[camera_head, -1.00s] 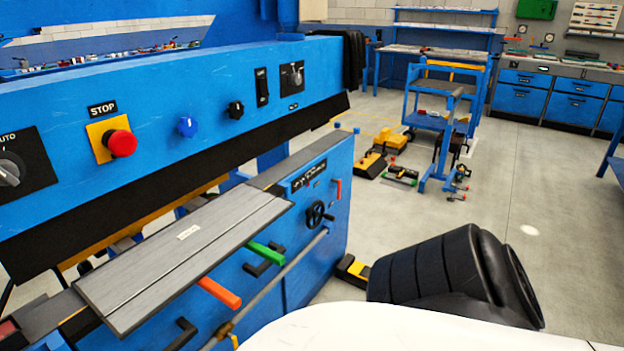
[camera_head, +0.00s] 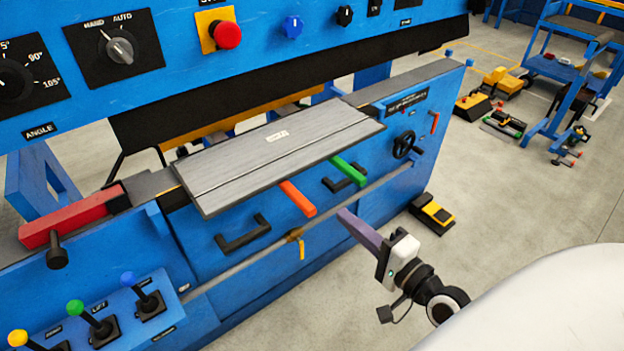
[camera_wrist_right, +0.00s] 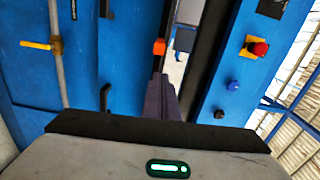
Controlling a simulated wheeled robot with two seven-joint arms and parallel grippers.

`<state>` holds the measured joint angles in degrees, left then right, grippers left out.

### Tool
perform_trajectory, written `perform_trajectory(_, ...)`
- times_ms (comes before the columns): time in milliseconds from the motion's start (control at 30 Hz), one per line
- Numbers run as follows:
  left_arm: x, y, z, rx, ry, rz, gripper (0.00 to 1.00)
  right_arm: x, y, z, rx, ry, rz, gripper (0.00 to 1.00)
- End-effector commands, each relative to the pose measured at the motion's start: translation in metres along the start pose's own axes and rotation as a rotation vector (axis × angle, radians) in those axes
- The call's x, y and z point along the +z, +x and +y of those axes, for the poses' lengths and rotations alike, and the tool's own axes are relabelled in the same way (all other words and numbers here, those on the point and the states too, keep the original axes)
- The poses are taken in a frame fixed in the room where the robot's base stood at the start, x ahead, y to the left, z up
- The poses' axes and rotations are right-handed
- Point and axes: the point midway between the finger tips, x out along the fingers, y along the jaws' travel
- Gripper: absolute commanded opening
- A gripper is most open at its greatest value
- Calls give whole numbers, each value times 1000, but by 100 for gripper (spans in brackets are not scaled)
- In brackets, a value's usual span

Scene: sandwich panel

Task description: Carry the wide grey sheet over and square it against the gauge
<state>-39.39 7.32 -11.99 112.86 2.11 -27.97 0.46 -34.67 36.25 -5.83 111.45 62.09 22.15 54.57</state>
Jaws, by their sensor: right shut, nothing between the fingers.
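The wide grey sheet (camera_head: 275,150) lies flat on the bed of the blue machine, with a small pale label on top. Its front edge overhangs the blue front face. A red bar (camera_head: 72,215) with a black knob sits on the bed to the left, apart from the sheet; I cannot tell for sure that it is the gauge. My right gripper (camera_head: 344,214) is shut and empty, in front of the machine, to the right of and below the sheet's front edge. Its purple fingers (camera_wrist_right: 160,90) show in the right wrist view. My left gripper is not in view.
Orange (camera_head: 298,198) and green (camera_head: 348,171) handles stick out below the sheet. A grey rail (camera_head: 350,205) runs along the machine front. A control panel with a red stop button (camera_head: 227,35) hangs above the bed. Lever controls (camera_head: 100,325) stand at lower left.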

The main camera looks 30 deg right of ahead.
Motion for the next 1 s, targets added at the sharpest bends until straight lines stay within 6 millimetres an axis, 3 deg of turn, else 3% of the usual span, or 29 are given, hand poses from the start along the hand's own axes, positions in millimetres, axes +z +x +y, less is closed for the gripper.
perform_trajectory(267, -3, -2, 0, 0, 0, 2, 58, -9, 31, -8, -22, 47, 21, 0)
perform_trajectory(700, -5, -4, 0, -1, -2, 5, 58, -10, 116, -8, -18, 43, 19, 0)
perform_trajectory(1000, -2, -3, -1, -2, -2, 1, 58, -10, 140, -6, -15, 43, 17, 0)
